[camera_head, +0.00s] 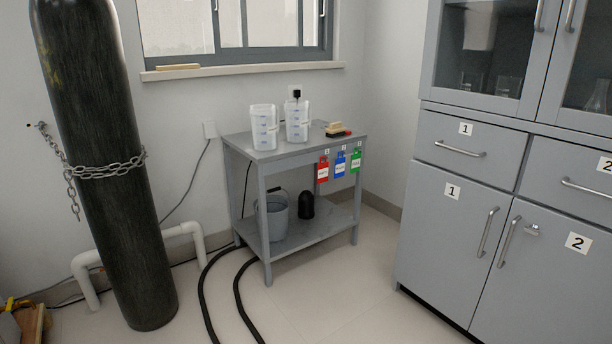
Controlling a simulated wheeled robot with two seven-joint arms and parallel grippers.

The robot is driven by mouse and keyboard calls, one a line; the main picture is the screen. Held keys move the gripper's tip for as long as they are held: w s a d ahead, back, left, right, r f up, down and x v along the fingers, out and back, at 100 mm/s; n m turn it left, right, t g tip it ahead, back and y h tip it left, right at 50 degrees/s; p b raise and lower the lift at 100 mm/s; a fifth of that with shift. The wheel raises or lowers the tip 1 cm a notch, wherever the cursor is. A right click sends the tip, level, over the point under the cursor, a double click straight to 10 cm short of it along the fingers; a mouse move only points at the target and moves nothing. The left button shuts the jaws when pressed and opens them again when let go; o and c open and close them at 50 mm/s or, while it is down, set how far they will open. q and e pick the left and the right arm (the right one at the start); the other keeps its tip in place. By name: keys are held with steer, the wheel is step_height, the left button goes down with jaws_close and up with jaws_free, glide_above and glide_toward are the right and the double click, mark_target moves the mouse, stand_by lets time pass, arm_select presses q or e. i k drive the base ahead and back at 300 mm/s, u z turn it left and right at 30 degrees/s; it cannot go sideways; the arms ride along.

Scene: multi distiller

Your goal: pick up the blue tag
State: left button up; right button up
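The blue tag (340,165) hangs from the front edge of a small grey table (292,157), on its right half. A red tag (322,169) hangs to its left and a green tag (356,160) to its right, close beside it. Small white labels sit on the table edge above the tags. Neither of my grippers shows in the head view.
Two clear containers (264,128) and a brush-like item (336,130) stand on the table. A bucket (272,216) and a black object (306,205) are on its lower shelf. A chained dark cylinder (100,200) stands left, grey cabinets (455,220) right. Black hoses (240,300) cross the floor.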

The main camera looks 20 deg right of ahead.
mark_target(339, 163)
steer(key=z, duration=0.75)
steer(key=i, duration=0.65)
steer(key=z, duration=0.85)
steer(key=i, duration=1)
steer(key=u, duration=0.95)
steer(key=i, duration=0.8)
steer(key=u, duration=0.9)
